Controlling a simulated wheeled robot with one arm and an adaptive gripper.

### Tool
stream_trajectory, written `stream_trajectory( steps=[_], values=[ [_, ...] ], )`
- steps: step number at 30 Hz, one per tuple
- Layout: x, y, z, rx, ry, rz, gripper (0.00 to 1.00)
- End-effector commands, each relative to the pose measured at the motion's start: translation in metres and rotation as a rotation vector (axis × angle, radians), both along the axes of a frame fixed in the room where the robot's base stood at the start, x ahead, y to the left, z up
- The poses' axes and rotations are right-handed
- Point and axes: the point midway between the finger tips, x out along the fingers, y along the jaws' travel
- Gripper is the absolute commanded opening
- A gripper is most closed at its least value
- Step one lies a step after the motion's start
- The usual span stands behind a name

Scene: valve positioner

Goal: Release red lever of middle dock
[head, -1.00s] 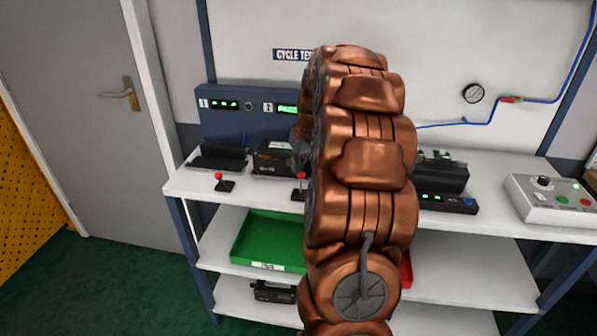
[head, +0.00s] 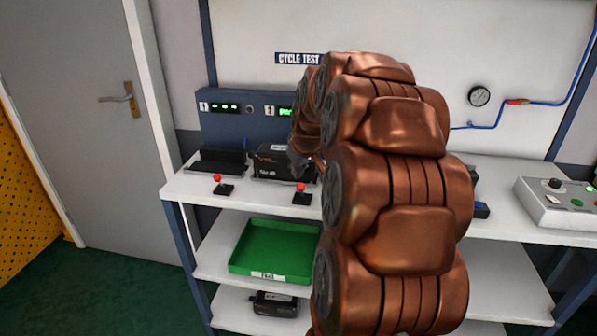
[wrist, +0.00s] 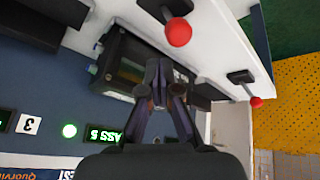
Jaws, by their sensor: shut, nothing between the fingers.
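The middle dock's red lever (head: 301,188) stands on a small black base at the shelf's front edge, in front of a black device (head: 267,160) in that dock. In the wrist view the red knob (wrist: 178,32) is close, beyond my fingertips. My gripper (wrist: 157,72) is shut and empty, over the device (wrist: 120,62) and apart from the knob. In the head view my gripper (head: 303,166) is small and partly hidden by my arm. A second red lever (head: 217,179) stands before the left dock (head: 217,160), which looks empty; it also shows in the wrist view (wrist: 256,101).
The panel display (wrist: 104,133) glows green behind the middle dock. A green tray (head: 275,248) sits on the shelf below. A control box (head: 560,204) stands at the right. My arm hides most of the right dock. The top's front edge is clear between the two levers.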

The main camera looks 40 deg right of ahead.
Motion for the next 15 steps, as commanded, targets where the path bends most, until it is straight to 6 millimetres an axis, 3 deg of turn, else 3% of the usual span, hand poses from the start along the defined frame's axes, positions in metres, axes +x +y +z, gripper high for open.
stream_trajectory(
  steps=[15],
  values=[
    [0.0,0.0,0.014,0.0,-0.001,0.0,0.0]
  ],
)
